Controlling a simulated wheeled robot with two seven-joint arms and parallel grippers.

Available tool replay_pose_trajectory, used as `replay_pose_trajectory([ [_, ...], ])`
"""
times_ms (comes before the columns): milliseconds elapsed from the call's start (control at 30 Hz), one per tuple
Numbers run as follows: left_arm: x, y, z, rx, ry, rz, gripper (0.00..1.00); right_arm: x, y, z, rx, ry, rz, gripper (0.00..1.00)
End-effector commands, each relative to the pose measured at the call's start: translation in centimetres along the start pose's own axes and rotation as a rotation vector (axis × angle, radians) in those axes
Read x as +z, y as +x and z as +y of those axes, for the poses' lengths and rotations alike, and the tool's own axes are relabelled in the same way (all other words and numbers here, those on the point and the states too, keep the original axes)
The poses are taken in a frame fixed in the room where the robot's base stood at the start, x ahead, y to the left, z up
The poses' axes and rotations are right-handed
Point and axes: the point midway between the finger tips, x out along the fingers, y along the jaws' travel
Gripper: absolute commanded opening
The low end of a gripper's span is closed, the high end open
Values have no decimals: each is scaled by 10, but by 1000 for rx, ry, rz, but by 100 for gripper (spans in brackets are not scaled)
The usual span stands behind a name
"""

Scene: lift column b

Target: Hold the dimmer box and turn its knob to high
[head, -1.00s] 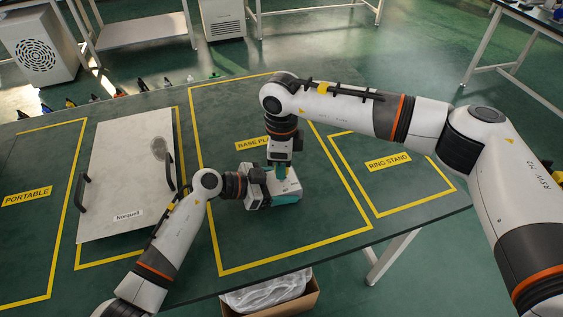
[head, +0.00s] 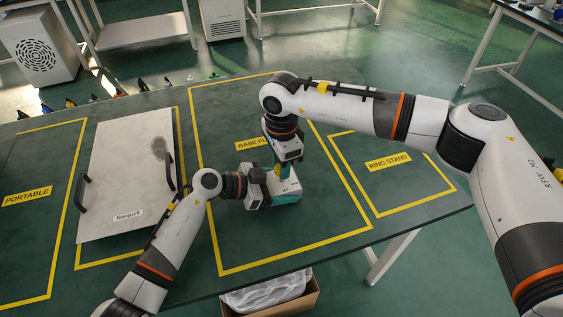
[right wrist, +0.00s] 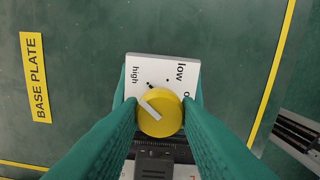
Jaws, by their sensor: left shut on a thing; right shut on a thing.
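The dimmer box (head: 290,187) is a small white box on the table inside the BASE PLATE outline. My left gripper (head: 277,190) reaches it from the left and is shut on it, with a teal finger along its near side. My right gripper (head: 284,171) points down from above, shut on the knob. In the right wrist view, the yellow knob (right wrist: 160,113) sits between the teal fingers on the box (right wrist: 152,65). Its white pointer line slants to the upper left, toward the side marked "high". "Low" is printed at the upper right; another label is partly hidden by a finger.
A grey panel (head: 122,185) with dark handles lies left of the box. The RING STAND outline (head: 388,162) at right is empty. Small coloured items (head: 118,92) line the far left table edge. A cardboard box (head: 305,300) stands below the near edge.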

Motion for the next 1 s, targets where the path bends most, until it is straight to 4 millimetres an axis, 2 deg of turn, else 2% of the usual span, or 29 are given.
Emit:
replay_pose_trajectory([
  [300, -2, 0, 0, -1, -1, 4, 43, 1, -1, 1, 2, 0, -3, 7],
  [333, -2, 0, 0, -1, -1, 4, 43, 1, -1, 1, 2, 0, -3, 35],
  [433, -2, 0, 0, -1, -1, 4, 43, 1, -1, 0, 1, 0, -2, 51],
  [767, -2, 0, 0, -2, -1, 3, 43, 0, -3, 0, 1, 0, -1, 52],
  [867, -1, 0, -1, -2, 0, 3, 43, 0, -12, 1, 2, 0, -1, 52],
  [1000, -1, 0, -1, -2, 0, 3, 43, 1, -39, 1, 5, 0, -1, 52],
])
